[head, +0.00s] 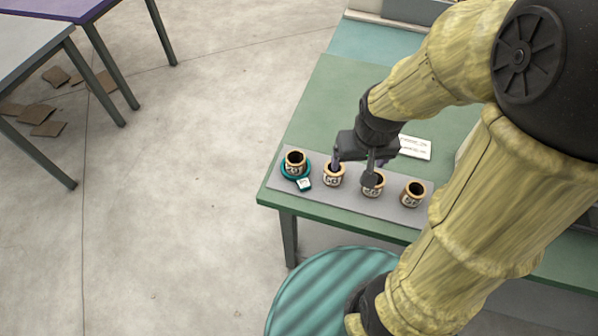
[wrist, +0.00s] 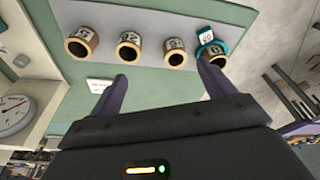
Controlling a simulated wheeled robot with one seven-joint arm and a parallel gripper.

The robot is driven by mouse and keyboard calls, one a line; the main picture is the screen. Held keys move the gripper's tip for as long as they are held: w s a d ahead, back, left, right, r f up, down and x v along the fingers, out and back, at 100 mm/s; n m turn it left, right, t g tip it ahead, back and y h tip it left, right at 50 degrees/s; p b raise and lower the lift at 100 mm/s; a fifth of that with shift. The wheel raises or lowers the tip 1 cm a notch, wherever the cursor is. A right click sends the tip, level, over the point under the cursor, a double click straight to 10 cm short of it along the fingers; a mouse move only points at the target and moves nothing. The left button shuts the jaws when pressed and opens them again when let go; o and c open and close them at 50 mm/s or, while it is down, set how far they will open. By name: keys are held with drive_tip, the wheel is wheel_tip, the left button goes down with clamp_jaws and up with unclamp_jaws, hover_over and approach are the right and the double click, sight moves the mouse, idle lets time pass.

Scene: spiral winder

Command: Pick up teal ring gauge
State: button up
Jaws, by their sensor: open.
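The teal ring gauge (head: 293,178) lies around the base of the leftmost cup (head: 295,160) in the head view, with its square white-faced tag (head: 304,184) toward the front. In the wrist view the teal ring (wrist: 223,46) and tag (wrist: 205,33) are at the upper right, around the rightmost cup (wrist: 212,58). My gripper (head: 353,169) is open and empty, over the row to the right of the ring in the head view. In the wrist view its two fingers (wrist: 161,72) are spread wide, and the right fingertip overlaps the view of the ringed cup.
Three more labelled cups stand in the row, including a middle one (head: 334,175) and the right end one (head: 413,194). All stand on a grey strip (head: 395,212) along the green table's edge. A white card (head: 415,147) lies behind. A striped teal round surface (head: 325,290) is in front.

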drive_tip(key=o, duration=0.3)
drive_tip(key=shift+n+g, duration=0.4)
drive_tip(key=shift+n, duration=0.3)
drive_tip(key=w+a, duration=0.1)
drive_tip(key=w+a+p, duration=0.1)
drive_tip(key=w, duration=0.1)
drive_tip(key=w+a, duration=0.1)
drive_tip(key=shift+w+a+r, duration=0.25)
drive_tip(key=shift+a+r, duration=0.1)
drive_tip(key=w+a, duration=0.2)
drive_tip(key=a, duration=0.1)
drive_tip(key=w+a+n+g+p, duration=0.1)
drive_tip(key=w+a, duration=0.1)
drive_tip(key=a, duration=0.1)
drive_tip(key=w+a+n+p, duration=0.1)
drive_tip(key=w+a, duration=0.2)
drive_tip(key=shift+f+g, duration=0.3)
drive_tip(key=shift+f, duration=0.05)
wheel_tip(320, 180, down, 12)
drive_tip(key=shift+s+f+p, duration=0.15)
drive_tip(key=shift+p, duration=0.85)
drive_tip(key=shift+f, duration=0.1)
